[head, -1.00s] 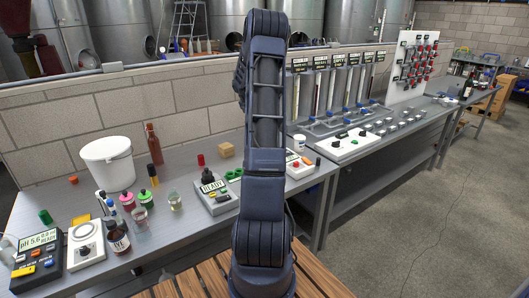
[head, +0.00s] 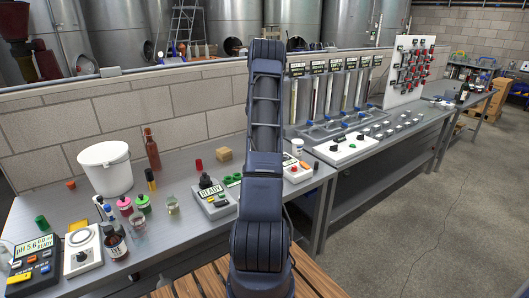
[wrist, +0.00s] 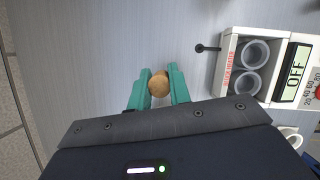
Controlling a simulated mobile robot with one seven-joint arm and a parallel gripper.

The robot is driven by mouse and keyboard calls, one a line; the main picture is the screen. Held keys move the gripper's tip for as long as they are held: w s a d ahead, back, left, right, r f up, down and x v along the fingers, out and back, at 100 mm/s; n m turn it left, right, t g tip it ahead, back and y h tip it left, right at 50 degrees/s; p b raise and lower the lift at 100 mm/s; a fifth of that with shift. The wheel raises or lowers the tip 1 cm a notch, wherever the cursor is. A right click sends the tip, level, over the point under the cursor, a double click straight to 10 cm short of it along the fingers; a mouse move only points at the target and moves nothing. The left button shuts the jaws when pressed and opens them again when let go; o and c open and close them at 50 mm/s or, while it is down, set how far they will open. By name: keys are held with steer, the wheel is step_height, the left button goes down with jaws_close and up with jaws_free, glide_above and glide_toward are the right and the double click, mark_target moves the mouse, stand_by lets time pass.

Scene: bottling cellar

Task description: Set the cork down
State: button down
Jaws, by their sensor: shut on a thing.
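In the wrist view the cork (wrist: 158,86) is a small tan, rounded piece between the green fingers of my gripper (wrist: 160,80). My gripper is shut on it, with a finger against either side. Below it is the grey brushed surface of the bench (wrist: 90,60). I cannot tell whether the cork touches that surface or hangs just above it. In the head view my own arm hides the gripper and the cork.
A white heater (wrist: 243,67) with two round wells and an OFF display stands right of my gripper, a thin dark rod beside it. The bench left of the cork is clear.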

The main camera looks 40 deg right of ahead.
steer(key=shift+f, duration=3.8)
steer(key=shift+f, duration=0.15)
steer(key=c, duration=1.3)
jaws_free()
